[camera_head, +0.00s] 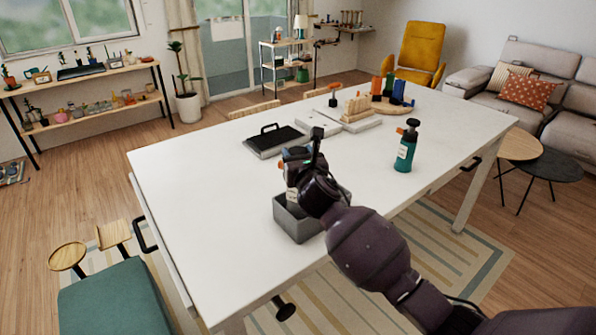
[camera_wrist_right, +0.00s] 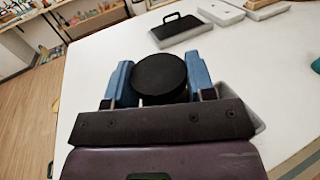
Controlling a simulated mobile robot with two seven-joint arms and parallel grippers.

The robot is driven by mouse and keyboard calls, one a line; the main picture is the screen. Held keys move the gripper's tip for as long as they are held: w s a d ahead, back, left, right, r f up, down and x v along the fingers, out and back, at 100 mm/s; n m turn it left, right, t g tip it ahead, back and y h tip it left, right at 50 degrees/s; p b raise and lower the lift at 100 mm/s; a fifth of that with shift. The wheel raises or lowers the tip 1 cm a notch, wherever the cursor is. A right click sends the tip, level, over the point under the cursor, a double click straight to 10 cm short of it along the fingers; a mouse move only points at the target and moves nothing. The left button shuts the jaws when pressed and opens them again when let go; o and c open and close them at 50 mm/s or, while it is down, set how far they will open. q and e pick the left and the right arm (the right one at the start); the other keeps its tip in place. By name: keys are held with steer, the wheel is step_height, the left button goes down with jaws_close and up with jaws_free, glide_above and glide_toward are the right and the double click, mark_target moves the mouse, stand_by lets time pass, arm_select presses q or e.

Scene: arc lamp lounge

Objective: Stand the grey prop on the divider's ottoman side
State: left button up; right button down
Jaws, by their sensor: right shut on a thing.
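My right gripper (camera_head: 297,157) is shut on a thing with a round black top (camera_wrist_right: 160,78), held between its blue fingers. In the head view the gripper and wrist hide most of the held thing, so I cannot tell if it is the grey prop. A grey open-topped box (camera_head: 290,222) stands at the table's near edge, below and partly behind my right wrist. Its inside is mostly hidden, and I cannot make out a divider in it. A green padded seat (camera_head: 115,300), likely the ottoman, is at lower left. My left gripper is not in view.
On the white table (camera_head: 210,220) are a dark tray with a black handle (camera_head: 275,140), a teal bottle (camera_head: 406,147), pale blocks (camera_head: 358,108) and a round wooden board with coloured pieces (camera_head: 390,103). The table's left part is clear.

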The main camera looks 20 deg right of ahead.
steer(key=shift+f+b, duration=0.3)
steer(key=shift+f, duration=1.85)
steer(key=shift+c, duration=2.4)
jaws_free()
steer(key=shift+f, duration=0.1)
